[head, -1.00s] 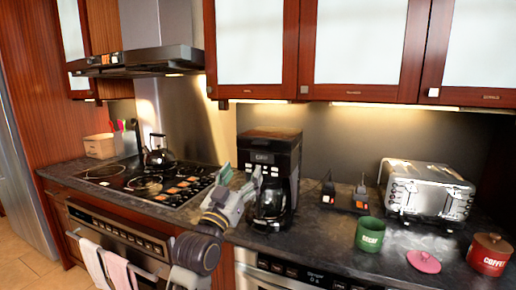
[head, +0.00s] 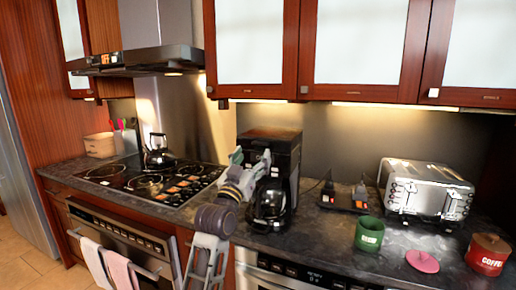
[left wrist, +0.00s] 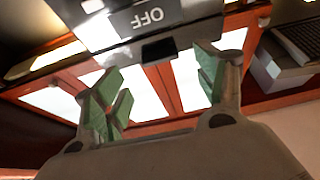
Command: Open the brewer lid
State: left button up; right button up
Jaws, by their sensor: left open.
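The black brewer (head: 285,165) stands upright on the counter in the head view, its glass carafe (head: 268,208) in front at the base. Its lid (head: 268,134) lies flat on top and looks shut. My left gripper (head: 251,160) is in front of the brewer's upper front and covers its display. It is open and empty, green pads apart. In the left wrist view the brewer's front panel (left wrist: 150,20), marked OFF, is beyond and above the open fingers (left wrist: 158,88). A small black tab (left wrist: 158,50) on it lies between them. Contact cannot be told. My right gripper is out of view.
A silver toaster (head: 425,190), a green canister (head: 369,233), a pink lid (head: 422,261) and a red coffee canister (head: 488,254) stand to the right. The stove with a kettle (head: 158,155) is left. Wall cabinets (head: 350,93) hang above.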

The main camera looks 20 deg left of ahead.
aim_at(259, 144)
pick_arm(q)
jog(key=shift+x, duration=2.1)
jog(key=shift+w+r, duration=0.2)
jog(key=shift+w, duration=0.2)
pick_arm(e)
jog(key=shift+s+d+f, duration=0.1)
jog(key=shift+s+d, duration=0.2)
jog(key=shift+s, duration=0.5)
pick_arm(q)
jog(key=shift+c, duration=0.4)
jog(key=c, duration=1.4)
jog(key=shift+o, duration=0.2)
jog(key=shift+p, duration=0.3)
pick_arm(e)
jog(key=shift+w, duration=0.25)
pick_arm(q)
jog(key=shift+r, duration=0.1)
